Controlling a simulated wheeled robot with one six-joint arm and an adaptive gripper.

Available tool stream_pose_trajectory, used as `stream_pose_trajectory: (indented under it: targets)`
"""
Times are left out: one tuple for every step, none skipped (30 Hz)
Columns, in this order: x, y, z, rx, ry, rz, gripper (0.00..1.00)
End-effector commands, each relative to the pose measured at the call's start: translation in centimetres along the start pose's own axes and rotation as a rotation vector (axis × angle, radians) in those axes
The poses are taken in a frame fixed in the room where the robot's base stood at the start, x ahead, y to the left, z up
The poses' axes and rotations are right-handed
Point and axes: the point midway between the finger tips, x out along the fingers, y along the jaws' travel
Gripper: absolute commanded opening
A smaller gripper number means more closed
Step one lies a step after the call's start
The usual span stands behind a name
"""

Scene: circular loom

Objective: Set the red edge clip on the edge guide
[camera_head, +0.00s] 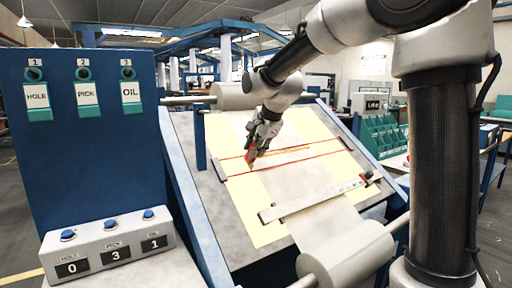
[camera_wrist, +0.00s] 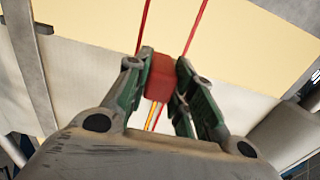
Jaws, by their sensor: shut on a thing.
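My gripper (camera_head: 251,160) is shut on a red block, the red edge clip (camera_wrist: 160,70), and holds it between green-lined fingers. In the head view the clip (camera_head: 249,154) shows at the fingertips, over the left part of the sloped board, close to two thin red lines (camera_head: 300,160). I cannot tell whether the clip touches the sheet or the lines. In the wrist view a yellow and orange strip (camera_wrist: 153,116) shows below the clip. No part is clearly marked as the edge guide; I cannot tell which it is.
A pale flat bar (camera_head: 310,198) lies across the lower cloth. Rollers stand above (camera_head: 235,95) and below (camera_head: 348,258). A blue panel (camera_head: 92,170) with labelled knobs and a grey button box (camera_head: 108,245) stand left. Green bins (camera_head: 380,134) are at right.

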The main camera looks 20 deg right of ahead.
Motion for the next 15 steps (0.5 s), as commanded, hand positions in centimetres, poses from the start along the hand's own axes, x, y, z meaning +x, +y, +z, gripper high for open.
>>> stream_pose_trajectory:
  targets:
    - [0.2, 0.0, 0.0, 0.0, 0.0, 0.0, 0.0]
    - [0.3, 0.0, 0.0, 0.0, 0.0, 0.0, 0.0]
    - [0.4, 0.0, 0.0, 0.0, 0.0, 0.0, 0.0]
    - [0.5, 0.0, 0.0, 0.0, 0.0, 0.0, 0.0]
    - [0.6, 0.0, 0.0, 0.0, 0.0, 0.0, 0.0]
    - [0.7, 0.0, 0.0, 0.0, 0.0, 0.0, 0.0]
    - [0.8, 0.0, 0.0, 0.0, 0.0, 0.0, 0.0]
    - [0.9, 0.0, 0.0, 0.0, 0.0, 0.001, 0.0]
    - [1.0, 0.0, 0.0, 0.0, 0.0, 0.001, 0.0]
    - [1.1, 0.0, 0.0, 0.0, 0.0, 0.001, 0.0]
    - [1.2, 0.0, 0.0, 0.0, 0.0, 0.001, 0.0]
    - [1.3, 0.0, 0.0, 0.0, 0.0, 0.001, 0.0]
    - [1.4, 0.0, 0.0, 0.0, 0.0, 0.001, 0.0]
    - [1.4, 0.0, 0.0, 0.0, 0.0, 0.0, 0.26]
    - [1.4, 0.0, 0.0, 0.0, 0.0, 0.0, 0.33]
